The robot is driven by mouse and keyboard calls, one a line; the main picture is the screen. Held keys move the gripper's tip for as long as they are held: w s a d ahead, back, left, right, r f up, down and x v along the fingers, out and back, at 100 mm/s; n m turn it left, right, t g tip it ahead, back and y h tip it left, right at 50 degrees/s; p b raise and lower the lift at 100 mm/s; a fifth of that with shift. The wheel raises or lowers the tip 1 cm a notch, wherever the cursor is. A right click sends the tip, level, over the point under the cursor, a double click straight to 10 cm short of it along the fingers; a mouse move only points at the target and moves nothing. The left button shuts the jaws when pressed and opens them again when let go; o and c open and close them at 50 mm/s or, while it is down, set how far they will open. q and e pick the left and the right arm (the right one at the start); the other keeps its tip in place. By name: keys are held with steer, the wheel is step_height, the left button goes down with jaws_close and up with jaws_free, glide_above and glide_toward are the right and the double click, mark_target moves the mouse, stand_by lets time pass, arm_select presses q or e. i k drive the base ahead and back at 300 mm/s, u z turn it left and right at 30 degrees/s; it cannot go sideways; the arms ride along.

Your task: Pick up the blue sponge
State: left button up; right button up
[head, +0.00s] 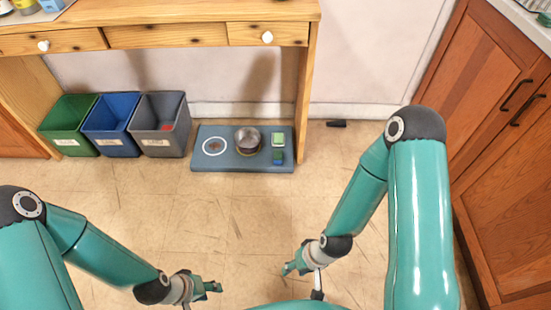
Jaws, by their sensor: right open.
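A small blue block that looks like the blue sponge (278,157) lies on the right part of a grey-blue mat (230,166) on the floor under the wooden desk. A green item with a pale top (278,139) lies just behind it. My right gripper (290,267) is open over the floor in front of the mat, well apart from the sponge. My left gripper (212,287) is further left and nearer to me, also away from the mat; its jaw gap cannot be made out.
Floor in front is clear.

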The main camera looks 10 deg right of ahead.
mark_target(278, 154)
steer(key=u, duration=0.35)
steer(key=i, duration=1.65)
steer(key=z, duration=0.4)
